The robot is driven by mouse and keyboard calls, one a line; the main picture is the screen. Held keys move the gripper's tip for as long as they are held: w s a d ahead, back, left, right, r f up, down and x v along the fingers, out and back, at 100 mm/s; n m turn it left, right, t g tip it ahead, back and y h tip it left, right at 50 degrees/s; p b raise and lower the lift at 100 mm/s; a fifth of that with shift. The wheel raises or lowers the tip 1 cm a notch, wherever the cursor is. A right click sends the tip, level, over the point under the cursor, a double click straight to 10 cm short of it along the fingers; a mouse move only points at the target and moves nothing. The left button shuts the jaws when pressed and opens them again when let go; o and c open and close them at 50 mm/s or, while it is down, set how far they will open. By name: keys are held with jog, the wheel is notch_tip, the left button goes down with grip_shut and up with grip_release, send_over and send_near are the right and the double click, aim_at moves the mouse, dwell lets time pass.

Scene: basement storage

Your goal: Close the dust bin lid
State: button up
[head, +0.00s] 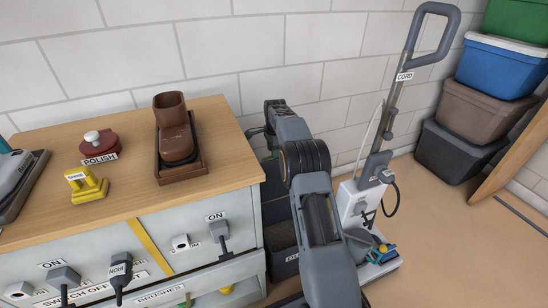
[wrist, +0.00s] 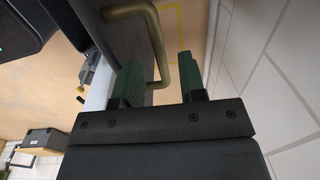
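In the wrist view, a brass bar handle (wrist: 160,50) stands out from a dark grey panel (wrist: 118,42). My gripper (wrist: 158,66) has its two green fingers apart, and the lower end of the handle lies between them, close to the left finger. I cannot tell whether the bar touches that finger. In the head view, dark grey bins (head: 277,212) stand between the cabinet and the upright cleaning machine, partly hidden by my arm. No lid can be made out for certain, and which piece is the dust bin is unclear. My fingers are mostly hidden there by my arm.
The wooden-topped cabinet (head: 222,170) at left carries a brown boot (head: 174,125), a polish tin (head: 99,145) and a yellow piece (head: 88,186). The upright machine (head: 354,200) stands close right of my arm. Stacked lidded boxes (head: 480,108) stand far right. Some floor is clear.

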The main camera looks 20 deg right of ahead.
jog(key=shift+f, duration=0.8)
jog(key=shift+c, duration=0.4)
grip_shut()
